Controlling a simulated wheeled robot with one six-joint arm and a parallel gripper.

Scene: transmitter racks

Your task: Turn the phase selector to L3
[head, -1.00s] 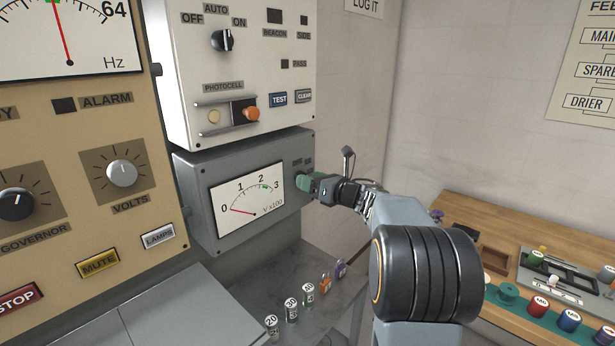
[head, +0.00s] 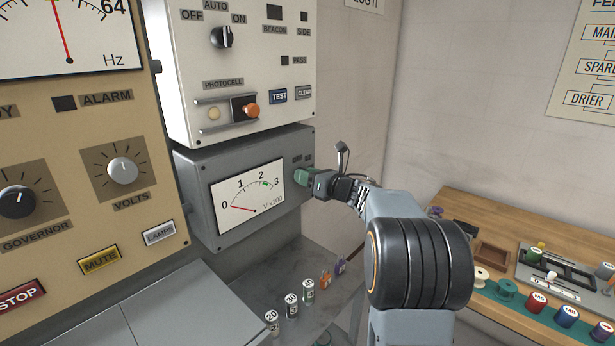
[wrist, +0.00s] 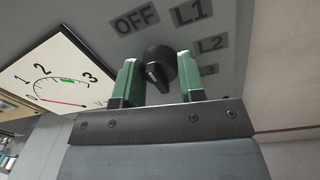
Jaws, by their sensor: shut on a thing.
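The phase selector is a black knob (wrist: 160,66) on the grey meter panel, seen in the wrist view below the labels OFF, L1, L2 and a partly hidden label, likely L3 (wrist: 209,70). My gripper (wrist: 157,74) has its two green fingers on either side of the knob and is shut on it. Which label the knob points at I cannot tell. In the head view my gripper (head: 303,176) reaches the right end of the grey panel (head: 225,238) and hides the knob. The panel's voltmeter (head: 248,197) has its needle near 0.
A white photocell panel (head: 170,100) sits directly above. The tan generator panel (head: 100,210) is at the left. Several small labelled cylinders (head: 291,305) stand on the grey shelf below. A wooden bench (head: 480,215) with parts is at the right.

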